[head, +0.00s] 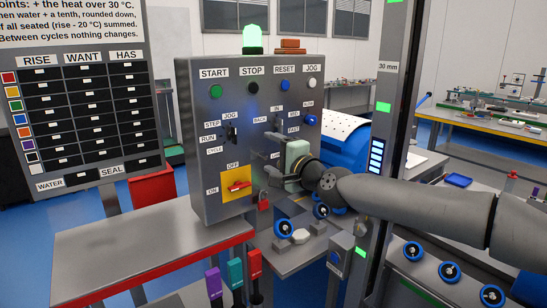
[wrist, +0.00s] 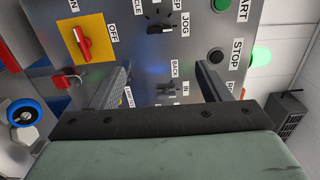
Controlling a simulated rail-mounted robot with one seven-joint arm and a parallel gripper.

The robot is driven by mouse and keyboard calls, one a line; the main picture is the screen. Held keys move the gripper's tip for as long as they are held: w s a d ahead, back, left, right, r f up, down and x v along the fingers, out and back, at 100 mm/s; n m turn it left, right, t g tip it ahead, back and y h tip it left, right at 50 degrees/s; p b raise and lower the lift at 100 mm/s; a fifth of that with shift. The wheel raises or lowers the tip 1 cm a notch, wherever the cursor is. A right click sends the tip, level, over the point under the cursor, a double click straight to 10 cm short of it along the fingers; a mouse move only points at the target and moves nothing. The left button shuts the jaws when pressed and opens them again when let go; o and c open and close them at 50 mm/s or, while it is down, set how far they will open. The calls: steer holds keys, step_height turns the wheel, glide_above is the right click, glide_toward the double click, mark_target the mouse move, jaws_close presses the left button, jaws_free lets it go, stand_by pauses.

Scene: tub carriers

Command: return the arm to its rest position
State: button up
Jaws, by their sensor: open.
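My gripper (head: 272,167) is in front of the lower right part of the grey control box (head: 205,120) in the head view. In the wrist view its two dark fingers (wrist: 160,88) stand well apart and point at the panel, with nothing held between them. The BACK/IN selector (wrist: 168,88) shows between the fingers. Whether a fingertip touches the panel cannot be told. The arm (head: 420,205) reaches in from the right, past the dark upright post (head: 392,120). Part of the panel is hidden behind my gripper.
A red-on-yellow OFF/ON switch (head: 237,187) and red padlock (head: 263,200) are close by. A green lamp (head: 252,40) glows on the box. A blue drum (head: 348,145) stands behind my gripper.

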stand_by(0.3)
steer(key=s+a+f+n+g+h, duration=0.1)
steer(key=s+a+f+n+g, duration=0.2)
steer(key=f, duration=0.7)
steer(key=s+a+f+n+g+h, duration=0.2)
steer(key=s+a+f+n+g, duration=0.15)
steer(key=f, duration=0.55)
steer(key=s+d+f+n+g+h, duration=0.2)
steer(key=s+d+f+g+h, duration=0.15)
steer(key=s+f, duration=0.4)
steer(key=s+d+n+g+h, duration=0.1)
steer(key=s+d, duration=0.3)
steer(key=s, duration=0.3)
steer(key=s+d+n+g+h+p, duration=0.1)
steer(key=s+d+g, duration=0.1)
steer(key=s+d, duration=0.3)
steer(key=s+d+n+g+h, duration=0.1)
steer(key=s+d, duration=0.4)
steer(key=s, duration=0.6)
steer(key=shift+r+g+p, duration=0.3)
steer(key=shift+r+p, duration=0.05)
steer(key=shift+d, duration=0.1)
